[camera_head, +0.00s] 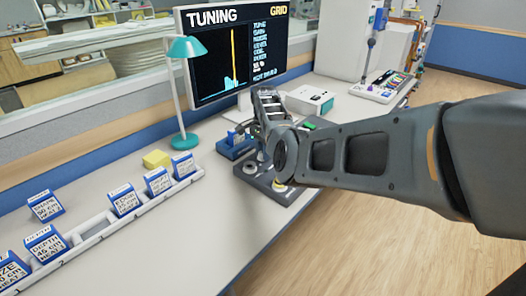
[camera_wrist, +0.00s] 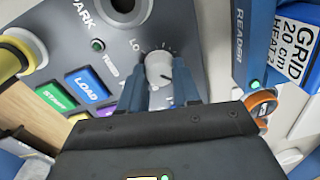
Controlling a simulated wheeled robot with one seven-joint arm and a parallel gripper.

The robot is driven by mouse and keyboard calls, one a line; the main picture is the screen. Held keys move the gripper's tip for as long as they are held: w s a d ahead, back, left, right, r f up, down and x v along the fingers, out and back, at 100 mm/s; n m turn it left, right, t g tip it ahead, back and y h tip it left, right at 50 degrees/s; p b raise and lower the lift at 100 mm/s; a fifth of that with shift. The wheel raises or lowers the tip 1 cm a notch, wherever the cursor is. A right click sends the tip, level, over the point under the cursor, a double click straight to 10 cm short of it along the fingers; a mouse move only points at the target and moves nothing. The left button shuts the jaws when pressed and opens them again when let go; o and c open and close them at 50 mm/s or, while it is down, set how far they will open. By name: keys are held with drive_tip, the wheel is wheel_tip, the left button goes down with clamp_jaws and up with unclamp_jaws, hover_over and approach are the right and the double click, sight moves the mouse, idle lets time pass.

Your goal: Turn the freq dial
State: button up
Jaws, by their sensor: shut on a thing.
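In the wrist view a white round dial (camera_wrist: 159,68) with a dark pointer line sits on the grey control panel (camera_wrist: 185,22). Tick marks ring it, and "LO" is readable beside it; no "freq" label is readable. The two blue fingers of my gripper (camera_wrist: 161,88) reach the dial from either side and are shut on it. In the head view the grey console (camera_head: 250,175) stands on the bench below my wrist. My arm hides the dial and fingertips there. The monitor (camera_head: 235,50) reads "TUNING" and "GRID" and shows a bar plot with a tall orange line.
Beside the dial are a green START button (camera_wrist: 56,98), a blue LOAD button (camera_wrist: 89,83) and a yellow-rimmed knob (camera_wrist: 12,52). A blue reader (camera_wrist: 246,40) holds a GRID card (camera_wrist: 290,45). A teal lamp (camera_head: 187,90), a yellow block (camera_head: 156,159) and a card rack (camera_head: 100,230) stand left.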

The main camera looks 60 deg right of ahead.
drive_tip(key=n, duration=0.4)
drive_tip(key=shift+n, duration=0.3)
drive_tip(key=n, duration=0.5)
drive_tip(key=shift+w, duration=0.1)
drive_tip(key=n, duration=0.5)
drive_tip(key=shift+d+y, duration=0.1)
drive_tip(key=shift+y, duration=0.2)
drive_tip(key=n, duration=0.4)
drive_tip(key=shift+w+n+b, duration=0.1)
drive_tip(key=shift+n+b, duration=0.2)
drive_tip(key=shift+b, duration=0.1)
drive_tip(key=o, duration=1.1)
drive_tip(key=shift+c, duration=0.2)
drive_tip(key=shift+r, duration=3.95)
